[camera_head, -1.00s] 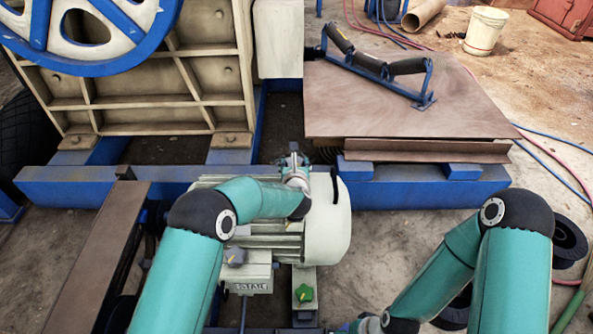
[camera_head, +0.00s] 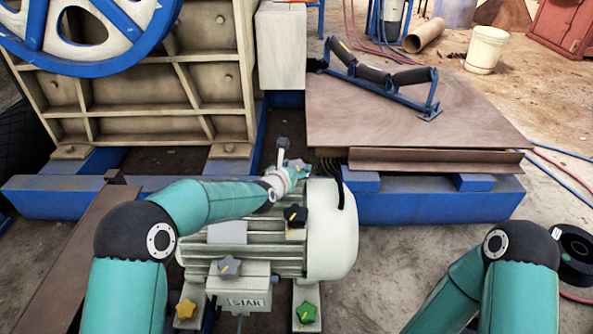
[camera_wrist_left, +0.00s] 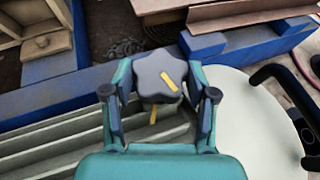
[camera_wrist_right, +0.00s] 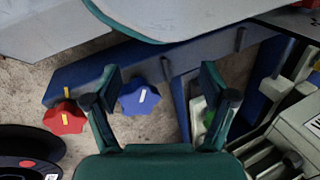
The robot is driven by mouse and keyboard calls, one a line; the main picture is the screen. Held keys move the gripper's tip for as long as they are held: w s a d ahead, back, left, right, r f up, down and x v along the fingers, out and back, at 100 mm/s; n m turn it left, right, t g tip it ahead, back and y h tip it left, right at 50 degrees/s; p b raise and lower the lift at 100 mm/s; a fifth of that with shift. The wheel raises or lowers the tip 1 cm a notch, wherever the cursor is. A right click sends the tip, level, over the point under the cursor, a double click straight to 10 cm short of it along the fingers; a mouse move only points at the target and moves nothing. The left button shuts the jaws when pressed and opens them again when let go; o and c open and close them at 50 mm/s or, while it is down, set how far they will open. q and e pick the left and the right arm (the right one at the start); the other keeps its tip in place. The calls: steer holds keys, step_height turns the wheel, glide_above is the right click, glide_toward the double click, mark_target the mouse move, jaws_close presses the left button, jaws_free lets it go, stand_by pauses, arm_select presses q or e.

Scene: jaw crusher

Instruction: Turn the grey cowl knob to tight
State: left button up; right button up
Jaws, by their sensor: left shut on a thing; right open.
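The grey knob (camera_wrist_left: 160,77) sits between the fingers of my left gripper (camera_wrist_left: 158,72) in the left wrist view. It is dark grey and lobed, with a yellow stripe on top; a second yellow mark shows just below it. My left gripper (camera_head: 292,171) is shut on it at the back of the pale green motor (camera_head: 250,240), next to the rounded end cowl (camera_head: 334,232). In the head view the gripper mostly hides the knob. My right gripper (camera_wrist_right: 161,80) is open and empty in the right wrist view; the head view does not show it.
A black knob (camera_head: 295,216), a grey knob (camera_head: 229,266), a yellow knob (camera_head: 185,309) and a green knob (camera_head: 306,313) are on or around the motor. A blue knob (camera_wrist_right: 139,96) and a red knob (camera_wrist_right: 65,117) lie beyond my right gripper. A blue beam (camera_head: 430,206) runs behind.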

stand_by(0.3)
arm_select(q)
steer(key=o, duration=1.2)
steer(key=shift+c, duration=0.2)
steer(key=shift+s+r, duration=0.1)
steer(key=shift+s, duration=0.05)
steer(key=v, duration=1.1)
steer(key=shift+s+a, duration=0.2)
steer(key=shift+s, duration=0.1)
